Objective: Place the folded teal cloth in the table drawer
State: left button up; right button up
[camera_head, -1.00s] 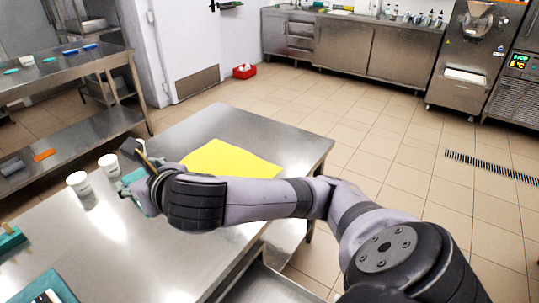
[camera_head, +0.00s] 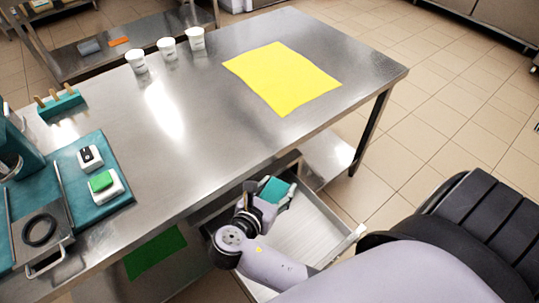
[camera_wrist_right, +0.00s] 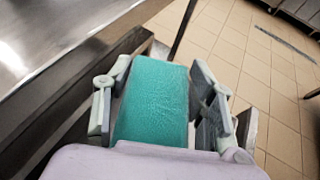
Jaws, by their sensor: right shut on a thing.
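The folded teal cloth (camera_head: 274,190) is held between the fingers of my right gripper (camera_head: 268,196), over the open table drawer (camera_head: 318,240). In the right wrist view the cloth (camera_wrist_right: 152,100) shows as a flat teal rectangle between the two fingers of the right gripper (camera_wrist_right: 155,95). The drawer is pulled out from under the steel table's front edge, and its visible floor is bare. I cannot tell whether the cloth touches the drawer floor. My left gripper is not in view.
On the steel table (camera_head: 200,110) lie a yellow cloth (camera_head: 282,77), three white cups (camera_head: 166,48) and a teal mat (camera_head: 95,210) with small devices. A green cloth (camera_head: 155,252) lies below the table's front edge. Floor is open at the right.

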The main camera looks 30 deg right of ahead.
notch_tip(320, 180, down, 14)
jog(key=b, duration=0.3)
jog(key=shift+f, duration=0.2)
notch_tip(320, 180, down, 4)
jog(key=shift+f+b, duration=0.25)
jog(key=shift+b, duration=0.65)
jog(key=shift+f, duration=0.1)
jog(key=shift+f, duration=0.15)
jog(key=o, duration=1.1)
